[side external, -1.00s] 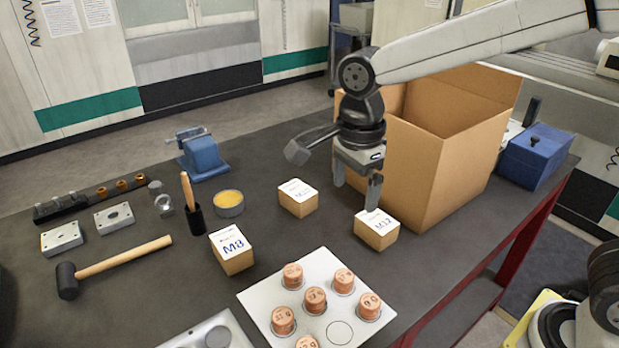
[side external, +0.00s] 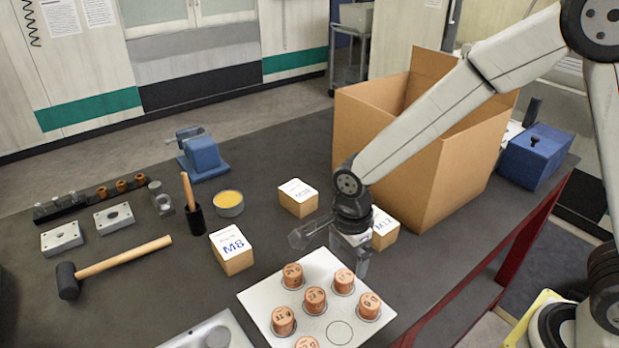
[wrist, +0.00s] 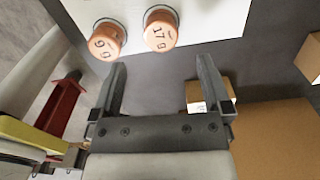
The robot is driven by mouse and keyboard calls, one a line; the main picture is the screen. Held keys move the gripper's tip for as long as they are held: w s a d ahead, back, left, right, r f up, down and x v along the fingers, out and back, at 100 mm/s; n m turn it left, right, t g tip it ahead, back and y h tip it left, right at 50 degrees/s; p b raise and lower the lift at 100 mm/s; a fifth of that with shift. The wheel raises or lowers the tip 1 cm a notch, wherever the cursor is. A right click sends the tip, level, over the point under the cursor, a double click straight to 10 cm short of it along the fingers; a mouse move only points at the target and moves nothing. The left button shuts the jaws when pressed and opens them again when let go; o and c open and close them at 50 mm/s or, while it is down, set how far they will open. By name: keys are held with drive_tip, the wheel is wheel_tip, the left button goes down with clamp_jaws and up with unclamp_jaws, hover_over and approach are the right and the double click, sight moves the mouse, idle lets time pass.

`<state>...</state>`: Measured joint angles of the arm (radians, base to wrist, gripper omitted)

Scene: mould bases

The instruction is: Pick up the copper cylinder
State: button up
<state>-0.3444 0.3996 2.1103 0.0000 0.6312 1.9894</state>
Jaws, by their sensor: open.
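Several copper cylinders stand upright on a white plate (side external: 262,299), each with a dark number on top. In the side view one copper cylinder (side external: 343,281) is at the plate's back right corner and another copper cylinder (side external: 369,305) is at its right edge. In the wrist view, the cylinder marked 17 (wrist: 160,29) and the one marked 9 (wrist: 106,40) lie just beyond the fingertips. My gripper (side external: 345,262) is open and empty, above and behind the plate's back right corner. Its two fingers (wrist: 162,65) are spread in the wrist view.
Small labelled boxes stand behind the plate: the M8 box (side external: 232,251), another box (side external: 298,198), and the M12 box (side external: 385,232) beside my gripper. A large open cardboard box (side external: 465,165) is behind. A mallet (side external: 120,258) lies at left. The plate has one empty ring (side external: 339,332).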

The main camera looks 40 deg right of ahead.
sight(344, 276)
drive_tip(key=shift+f, duration=0.85)
drive_tip(key=shift+f, duration=0.1)
drive_tip(key=shift+w+f, duration=0.1)
drive_tip(key=shift+f, duration=2.4)
clamp_jaws()
